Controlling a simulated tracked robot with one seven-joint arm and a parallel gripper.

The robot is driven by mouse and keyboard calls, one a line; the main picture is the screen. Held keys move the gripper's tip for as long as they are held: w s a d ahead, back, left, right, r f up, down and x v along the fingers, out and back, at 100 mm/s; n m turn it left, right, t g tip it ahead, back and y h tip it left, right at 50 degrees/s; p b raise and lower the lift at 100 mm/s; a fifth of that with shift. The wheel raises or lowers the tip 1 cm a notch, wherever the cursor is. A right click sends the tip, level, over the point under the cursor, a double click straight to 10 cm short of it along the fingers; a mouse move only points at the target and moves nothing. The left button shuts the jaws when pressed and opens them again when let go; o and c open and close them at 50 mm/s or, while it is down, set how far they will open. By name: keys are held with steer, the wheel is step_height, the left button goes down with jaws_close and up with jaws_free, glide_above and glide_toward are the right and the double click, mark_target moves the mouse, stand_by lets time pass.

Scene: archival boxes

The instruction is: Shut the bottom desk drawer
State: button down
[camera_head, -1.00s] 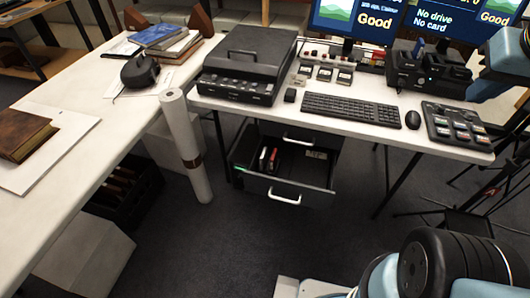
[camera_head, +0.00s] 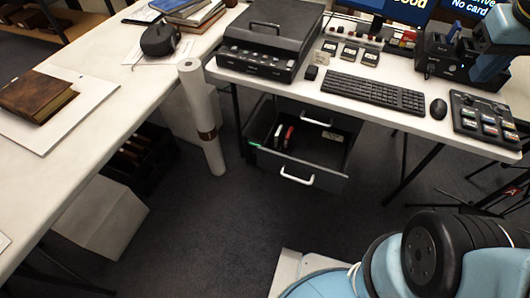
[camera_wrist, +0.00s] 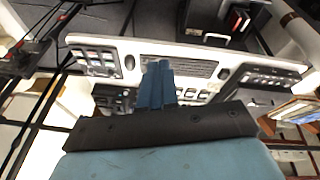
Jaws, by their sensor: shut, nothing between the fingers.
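The bottom desk drawer (camera_head: 300,170) is pulled out below the white desk in the head view. Its white handle (camera_head: 297,176) is on the dark front, and a red and a white item lie inside. The upper drawer, with its own white handle (camera_head: 317,122), looks shut. The open drawer also shows at the top right of the wrist view (camera_wrist: 215,36), which looks upside down. My gripper (camera_wrist: 158,68) is shut and empty in the wrist view, apart from the drawer.
The desk (camera_head: 390,108) carries a scanner (camera_head: 268,40), keyboard (camera_head: 375,92), mouse (camera_head: 438,108) and control pad (camera_head: 482,117). A white paper roll (camera_head: 203,120) stands left of the drawer. A black crate (camera_head: 145,158) is under the left table. Dark floor in front of the drawer is clear.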

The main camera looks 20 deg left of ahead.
steer(key=w+a+f+n+g+h, duration=0.3)
steer(key=w+a+f+n+h, duration=0.2)
steer(key=w+a+f+n, duration=0.5)
steer(key=a+f+n+t+h, duration=0.4)
steer(key=a+f, duration=1)
steer(key=a, duration=0.1)
steer(key=s+a+f+n+t+y, duration=0.1)
steer(key=s+a+f+n+t, duration=0.3)
steer(key=f, duration=0.3)
steer(key=s+a+f+n+t+y, duration=0.1)
steer(key=s+a+f+n+t, duration=0.25)
steer(key=a+f, duration=0.35)
steer(key=s+a+f+n+t+y, duration=0.1)
steer(key=s+a+f+n+t, duration=0.3)
steer(key=f, duration=0.4)
steer(key=n+t+y, duration=0.2)
steer(key=n+y, duration=0.4)
steer(key=n, duration=0.1)
glide_toward(269, 153)
steer(key=w, duration=0.7)
steer(key=shift+f, duration=0.15)
